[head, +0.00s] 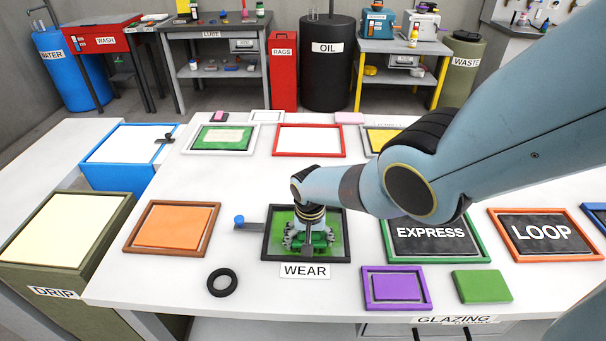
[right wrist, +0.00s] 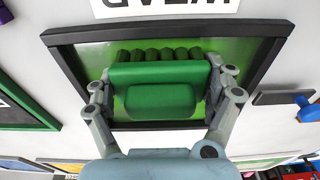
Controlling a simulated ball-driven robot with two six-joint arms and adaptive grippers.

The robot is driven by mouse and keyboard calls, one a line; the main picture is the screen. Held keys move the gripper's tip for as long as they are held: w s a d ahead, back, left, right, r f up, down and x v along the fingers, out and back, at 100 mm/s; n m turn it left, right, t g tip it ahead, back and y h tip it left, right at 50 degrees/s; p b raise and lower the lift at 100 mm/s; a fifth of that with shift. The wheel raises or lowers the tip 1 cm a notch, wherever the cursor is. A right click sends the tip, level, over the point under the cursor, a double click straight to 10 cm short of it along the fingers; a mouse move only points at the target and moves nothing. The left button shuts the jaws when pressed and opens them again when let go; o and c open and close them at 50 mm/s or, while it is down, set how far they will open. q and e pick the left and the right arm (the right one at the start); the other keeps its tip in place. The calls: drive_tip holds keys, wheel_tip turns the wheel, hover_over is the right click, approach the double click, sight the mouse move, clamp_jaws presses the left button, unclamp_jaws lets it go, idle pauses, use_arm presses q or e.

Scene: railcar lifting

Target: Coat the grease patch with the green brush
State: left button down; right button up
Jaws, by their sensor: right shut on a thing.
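The green brush (right wrist: 155,75) has a green block body with a row of darker green bristle tufts along one edge. My right gripper (right wrist: 165,92) is shut on it, a finger at each end. In the head view my right gripper (head: 308,238) points down over the black-framed tray (head: 266,238) labelled WEAR. Inside the frame is a green surface (head: 338,238), which seems to be the grease patch; it also shows around the brush in the right wrist view (right wrist: 252,58). Whether the bristles touch it, I cannot tell. My left gripper is not in view.
An orange tray (head: 133,228) lies left of the WEAR tray, with a blue-knobbed tool (head: 240,221) between. A black ring (head: 222,283), a purple tray (head: 367,291) and a green block (head: 482,287) lie in front. The EXPRESS tray (head: 436,257) is close on the right.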

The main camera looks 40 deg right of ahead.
sight(322, 238)
drive_tip(key=shift+s+d+p, duration=0.4)
drive_tip(key=shift+s+d, duration=0.75)
drive_tip(key=shift+w+a+f+b, duration=0.25)
drive_tip(key=shift+w+a+b, duration=0.35)
drive_tip(key=shift+w+a, duration=0.35)
drive_tip(key=shift+w+a+b, duration=0.45)
drive_tip(key=shift+w+a, duration=0.25)
drive_tip(key=shift+a, duration=0.15)
drive_tip(key=shift+w+a+r+b, duration=0.15)
drive_tip(key=shift+w+a+b, duration=0.5)
drive_tip(key=shift+w+a, duration=0.5)
drive_tip(key=shift+w+d+r, duration=0.1)
drive_tip(key=shift+d, duration=1.55)
drive_tip(key=shift+d+b, duration=0.75)
drive_tip(key=shift+d, duration=0.7)
